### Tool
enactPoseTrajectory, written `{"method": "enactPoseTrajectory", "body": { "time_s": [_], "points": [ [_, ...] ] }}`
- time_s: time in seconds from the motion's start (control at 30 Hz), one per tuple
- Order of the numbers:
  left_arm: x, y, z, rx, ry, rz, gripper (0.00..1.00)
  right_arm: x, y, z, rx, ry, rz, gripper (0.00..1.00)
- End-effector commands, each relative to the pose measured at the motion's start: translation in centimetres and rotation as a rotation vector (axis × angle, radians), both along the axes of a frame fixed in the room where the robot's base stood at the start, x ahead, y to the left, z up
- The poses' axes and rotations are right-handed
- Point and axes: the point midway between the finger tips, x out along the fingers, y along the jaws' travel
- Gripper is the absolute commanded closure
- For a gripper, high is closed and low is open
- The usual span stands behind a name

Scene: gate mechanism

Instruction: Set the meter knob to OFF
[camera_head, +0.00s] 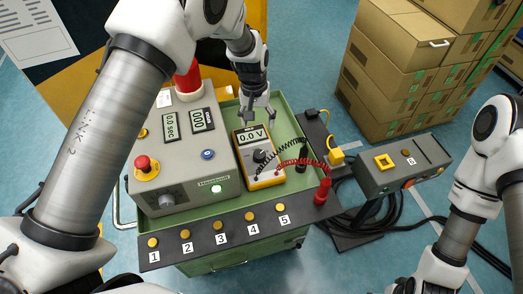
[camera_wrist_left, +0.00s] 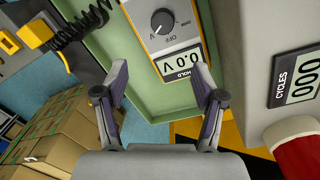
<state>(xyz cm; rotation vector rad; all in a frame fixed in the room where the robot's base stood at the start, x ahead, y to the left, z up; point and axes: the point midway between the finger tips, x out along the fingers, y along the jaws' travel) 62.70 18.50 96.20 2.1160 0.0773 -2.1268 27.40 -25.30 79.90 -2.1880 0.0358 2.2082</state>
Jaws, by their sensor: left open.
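The yellow-edged meter (camera_head: 258,170) lies on the green cart, its display reading 0.0 V. Its dark round knob (camera_head: 260,156) sits below the display; in the left wrist view the knob (camera_wrist_left: 163,21) carries a short white mark. An OFF label is printed near the knob's rim, and the white mark is not clearly on it. My left gripper (camera_head: 258,112) is open and empty, above the meter's display end. In the left wrist view its fingers (camera_wrist_left: 162,85) are spread, with the knob beyond them. My right gripper is outside the view.
A grey control box (camera_head: 185,155) with a red button stands left of the meter. Black and red probe leads (camera_head: 290,165) coil at its right. A front panel (camera_head: 220,232) holds several numbered yellow buttons. Cardboard boxes (camera_head: 400,60) stand at the back right.

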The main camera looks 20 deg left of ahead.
Motion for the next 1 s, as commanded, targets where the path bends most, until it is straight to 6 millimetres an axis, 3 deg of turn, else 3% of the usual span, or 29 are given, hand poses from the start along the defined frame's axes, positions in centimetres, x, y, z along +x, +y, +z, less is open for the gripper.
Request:
{"method": "enactPoseTrajectory", "body": {
  "time_s": [0.03,0.23,0.4,0.57,0.8,1.0],
  "points": [
    [0.0,0.0,-1.4,0.000,-0.001,0.000,0.31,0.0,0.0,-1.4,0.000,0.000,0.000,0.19],
    [0.0,0.0,-5.3,0.000,-0.001,0.000,0.31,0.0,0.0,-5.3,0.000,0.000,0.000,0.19],
    [0.0,0.0,-7.6,0.000,-0.001,0.000,0.31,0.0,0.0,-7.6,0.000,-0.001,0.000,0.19],
    [0.0,-0.1,-8.2,0.000,0.000,0.000,0.31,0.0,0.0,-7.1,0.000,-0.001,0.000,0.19],
    [-0.1,-0.4,-12.7,0.000,0.002,0.000,0.31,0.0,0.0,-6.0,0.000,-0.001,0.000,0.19],
    [0.0,-0.5,-14.9,0.000,-0.001,0.000,0.31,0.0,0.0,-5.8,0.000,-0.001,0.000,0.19]
  ]
}}
